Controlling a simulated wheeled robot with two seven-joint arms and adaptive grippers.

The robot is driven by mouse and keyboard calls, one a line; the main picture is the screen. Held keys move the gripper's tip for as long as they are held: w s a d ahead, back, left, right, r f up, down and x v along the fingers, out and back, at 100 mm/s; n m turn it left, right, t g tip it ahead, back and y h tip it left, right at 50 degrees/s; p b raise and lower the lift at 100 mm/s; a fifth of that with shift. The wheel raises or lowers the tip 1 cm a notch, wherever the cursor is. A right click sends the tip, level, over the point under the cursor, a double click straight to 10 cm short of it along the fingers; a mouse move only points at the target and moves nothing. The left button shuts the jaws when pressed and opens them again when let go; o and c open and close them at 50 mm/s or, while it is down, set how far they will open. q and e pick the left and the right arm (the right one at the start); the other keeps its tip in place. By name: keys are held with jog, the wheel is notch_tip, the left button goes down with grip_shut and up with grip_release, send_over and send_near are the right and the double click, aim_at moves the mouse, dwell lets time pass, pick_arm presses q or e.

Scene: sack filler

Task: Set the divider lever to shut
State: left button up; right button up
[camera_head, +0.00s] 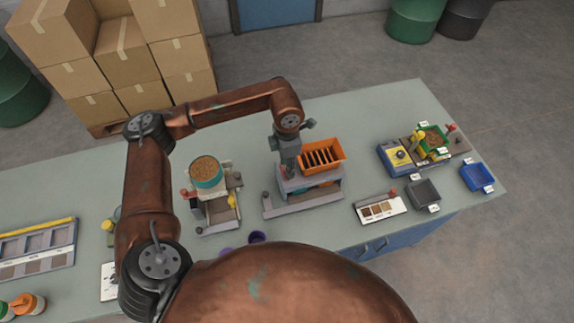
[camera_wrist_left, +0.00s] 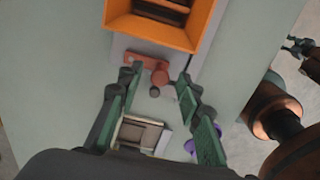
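The divider is a grey machine with an orange slotted hopper (camera_head: 320,157), which also shows at the top of the left wrist view (camera_wrist_left: 150,30). Its red lever (camera_wrist_left: 140,62) lies on the grey housing just below the hopper, running sideways with its round knob at the right end. My left gripper (camera_head: 288,168) is over the near left side of the divider. In the left wrist view its green-padded fingers (camera_wrist_left: 156,82) are open, apart on either side of the knob. In the head view the gripper hides the lever.
A teal bucket of grain (camera_head: 207,172) on a stand is left of the divider. A sample card (camera_head: 380,207), dark tray (camera_head: 424,194) and blue tray (camera_head: 478,177) are right. A dark part of mine shows at the wrist view's right edge.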

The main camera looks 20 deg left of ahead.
pick_arm(q)
notch_tip(320, 180, up, 12)
dwell(0.7)
jog(key=shift+s+f, duration=0.1)
jog(key=shift+f, duration=0.05)
dwell(0.4)
